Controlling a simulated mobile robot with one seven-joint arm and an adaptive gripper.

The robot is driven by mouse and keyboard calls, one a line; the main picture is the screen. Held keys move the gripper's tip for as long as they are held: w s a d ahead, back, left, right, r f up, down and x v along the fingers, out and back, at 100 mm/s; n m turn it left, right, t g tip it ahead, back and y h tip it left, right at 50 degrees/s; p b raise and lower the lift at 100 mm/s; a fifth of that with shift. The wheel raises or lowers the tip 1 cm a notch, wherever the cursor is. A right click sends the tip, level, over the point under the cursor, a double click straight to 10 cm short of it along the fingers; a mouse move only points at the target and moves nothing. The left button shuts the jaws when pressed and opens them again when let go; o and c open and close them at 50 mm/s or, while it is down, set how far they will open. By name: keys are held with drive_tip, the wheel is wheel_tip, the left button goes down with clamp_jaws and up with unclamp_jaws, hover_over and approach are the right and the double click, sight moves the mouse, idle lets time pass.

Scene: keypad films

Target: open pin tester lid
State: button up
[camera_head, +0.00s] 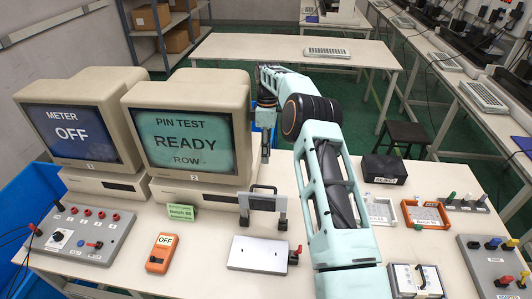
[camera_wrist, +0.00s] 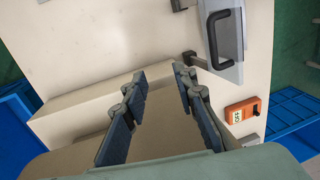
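The pin tester seems to be the silver plate (camera_head: 262,254) at the front middle of the table, with a red knob at its right end. Behind it a grey panel with a black handle, apparently the lid (camera_head: 261,203), stands between dark supports. Whether it is hinged to the plate I cannot tell. The lid (camera_wrist: 229,60) also shows at the top right of the wrist view, handle facing up. My gripper (camera_wrist: 160,76) is open and empty, left of the lid, above a beige surface.
Left of it stands a meter monitor (camera_head: 57,85) reading OFF. An orange meter (camera_head: 161,253) marked OFF and a grey control panel (camera_head: 82,233) lie in front. Right of my arm are a black box (camera_head: 384,168), an orange tray (camera_head: 425,214) and an adapter panel (camera_head: 493,264).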

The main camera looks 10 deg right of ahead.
wheel_tip(320, 180, up, 7)
drive_tip(key=w, duration=0.1)
drive_tip(key=shift+d+r, duration=0.15)
idle(0.7)
drive_tip(key=shift+w, duration=0.1)
